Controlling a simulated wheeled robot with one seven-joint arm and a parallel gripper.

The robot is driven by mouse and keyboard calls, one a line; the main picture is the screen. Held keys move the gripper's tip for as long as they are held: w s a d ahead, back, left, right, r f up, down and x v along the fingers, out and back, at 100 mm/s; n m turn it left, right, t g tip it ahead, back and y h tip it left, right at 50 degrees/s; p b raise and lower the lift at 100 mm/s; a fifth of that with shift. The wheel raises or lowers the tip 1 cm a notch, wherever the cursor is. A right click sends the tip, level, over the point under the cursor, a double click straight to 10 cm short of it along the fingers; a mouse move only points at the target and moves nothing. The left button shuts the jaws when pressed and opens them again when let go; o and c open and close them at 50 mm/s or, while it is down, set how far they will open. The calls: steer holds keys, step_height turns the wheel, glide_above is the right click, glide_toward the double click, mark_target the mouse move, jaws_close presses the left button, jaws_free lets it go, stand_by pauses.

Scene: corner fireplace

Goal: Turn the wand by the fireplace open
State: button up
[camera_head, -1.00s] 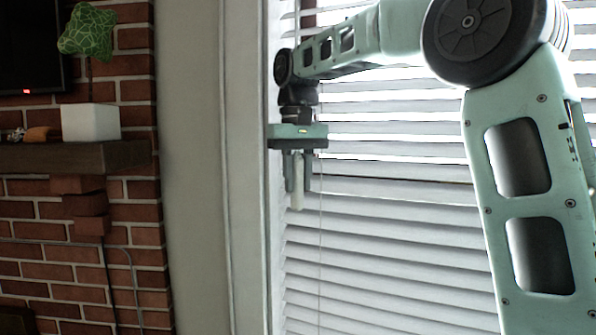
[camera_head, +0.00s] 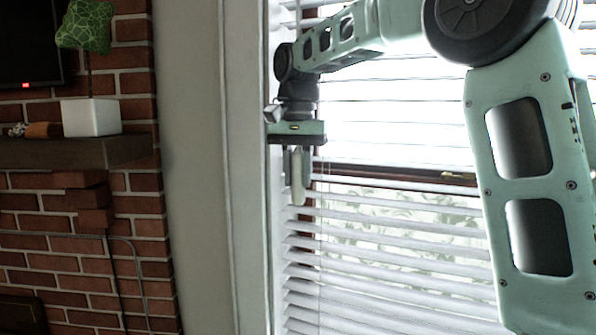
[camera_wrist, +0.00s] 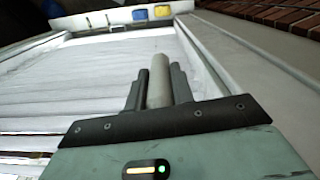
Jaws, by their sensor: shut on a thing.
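The wand (camera_head: 297,180) is a short pale rod hanging upright at the left side of the window blind (camera_head: 400,240). My gripper (camera_head: 298,165) points down and is shut on the wand, one finger on each side of it. In the wrist view, the wand (camera_wrist: 159,80) shows as a grey-white cylinder between the two dark fingers of my gripper (camera_wrist: 158,88). The blind's slats are tilted open, and bright outdoor light and some foliage show between them. The wand's upper part is hidden by my gripper.
The white window frame (camera_head: 245,200) stands close left of my gripper. Farther left is the brick fireplace (camera_head: 140,240) with a wooden mantel (camera_head: 80,151). A white pot (camera_head: 91,117) with a green plant-like top (camera_head: 85,27) stands on the mantel.

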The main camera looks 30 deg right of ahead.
steer(key=shift+r, duration=0.15)
steer(key=o, duration=1)
step_height(320, 180, up, 17)
steer(key=shift+r+p, duration=0.15)
steer(key=shift+p, duration=0.65)
